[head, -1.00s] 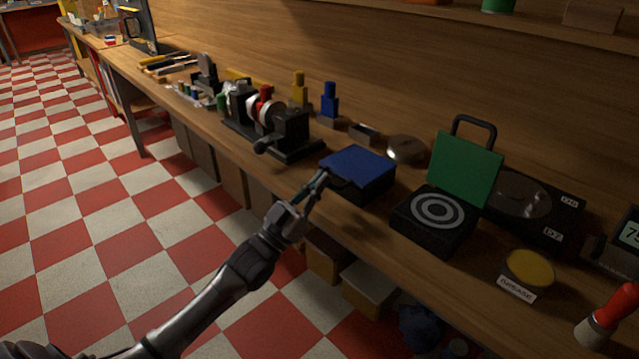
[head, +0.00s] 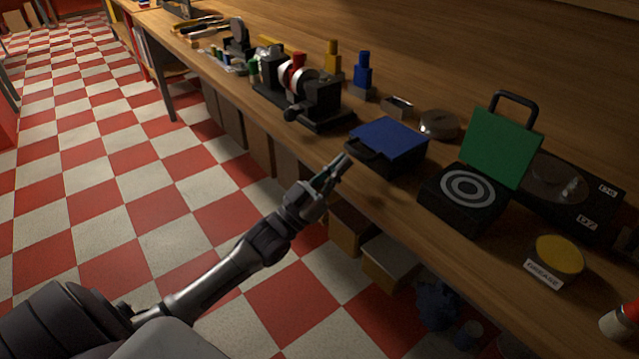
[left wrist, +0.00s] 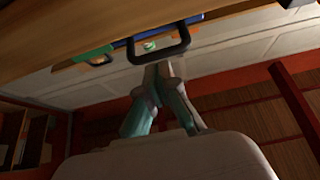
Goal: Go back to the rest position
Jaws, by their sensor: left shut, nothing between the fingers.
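My left gripper (head: 335,172) is shut and empty. In the head view it is in front of the bench edge, near the handle side of the blue-lidded case (head: 390,141), whose lid is down. In the left wrist view my left gripper (left wrist: 163,72) has its fingertips together just below the case's dark handle (left wrist: 160,50) in the picture. I cannot tell whether they touch it. My right gripper is not in view.
The wooden bench (head: 345,205) holds a case with a raised green lid (head: 502,147), a grease tin (head: 558,255) and a black machine (head: 305,90). Boxes (head: 388,262) stand under the bench. The checkered floor (head: 150,190) left of it is clear.

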